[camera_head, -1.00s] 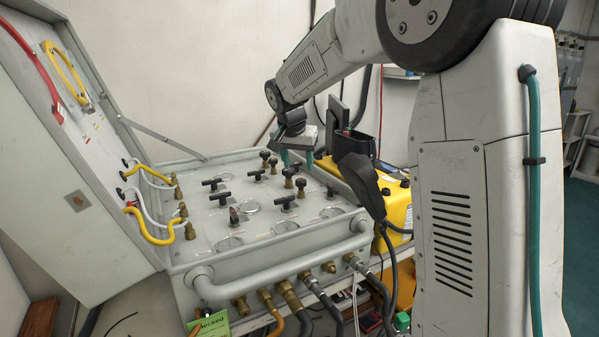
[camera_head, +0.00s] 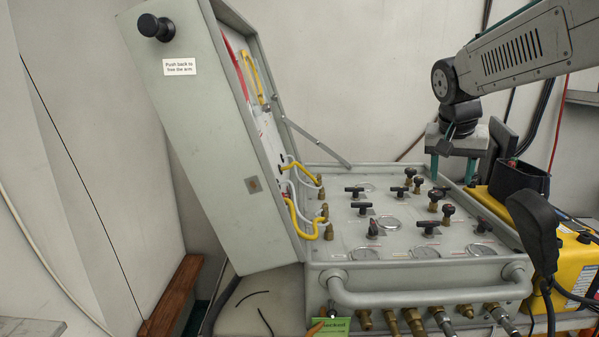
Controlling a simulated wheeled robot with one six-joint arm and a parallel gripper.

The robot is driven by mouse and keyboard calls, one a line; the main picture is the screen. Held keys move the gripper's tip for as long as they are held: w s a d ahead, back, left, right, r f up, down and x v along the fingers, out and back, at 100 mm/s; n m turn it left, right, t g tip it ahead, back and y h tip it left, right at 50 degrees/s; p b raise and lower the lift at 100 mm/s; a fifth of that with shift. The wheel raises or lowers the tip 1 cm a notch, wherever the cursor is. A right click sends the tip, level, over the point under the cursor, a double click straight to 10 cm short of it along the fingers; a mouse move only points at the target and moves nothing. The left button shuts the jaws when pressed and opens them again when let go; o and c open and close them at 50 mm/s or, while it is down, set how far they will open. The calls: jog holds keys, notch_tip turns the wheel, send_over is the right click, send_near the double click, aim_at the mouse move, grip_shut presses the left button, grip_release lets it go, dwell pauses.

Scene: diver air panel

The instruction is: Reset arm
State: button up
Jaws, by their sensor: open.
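My arm (camera_head: 525,50) reaches in from the upper right over the diver air panel (camera_head: 345,228). My gripper (camera_head: 452,168) hangs pointing down above the panel's back right part, with its two teal fingers apart and nothing seen between them. The fingertips are close to the back right knobs, and I cannot tell whether they touch. A black round knob (camera_head: 157,27) sticks out from the outer face of the raised lid at the upper left. A white label (camera_head: 180,66) under it reads "Push back to free the arm". My gripper is far from this knob.
The grey lid (camera_head: 215,150) stands open, held by a metal stay (camera_head: 312,138). Yellow and white hoses (camera_head: 293,205) run from lid to panel. A yellow case (camera_head: 565,265) and black handset (camera_head: 535,225) stand at right. Free floor and a wooden piece (camera_head: 172,295) lie at left.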

jog(key=s+a+r+n, duration=0.1)
jog(key=s+a+n, duration=0.1)
jog(key=s, duration=0.5)
jog(key=s+a+r+n, duration=0.1)
jog(key=s+a+n, duration=0.15)
jog(key=s, duration=0.45)
jog(key=s+a+f+g+y, duration=0.1)
jog(key=s+f, duration=0.4)
jog(key=s, duration=0.4)
jog(key=s+a+f+n+g+y, duration=0.1)
jog(key=s+f, duration=0.5)
jog(key=s, duration=0.3)
jog(key=shift+s+a+f+y, duration=0.2)
jog(key=shift+f+y, duration=0.1)
jog(key=shift+y, duration=0.1)
jog(key=shift+w, duration=0.1)
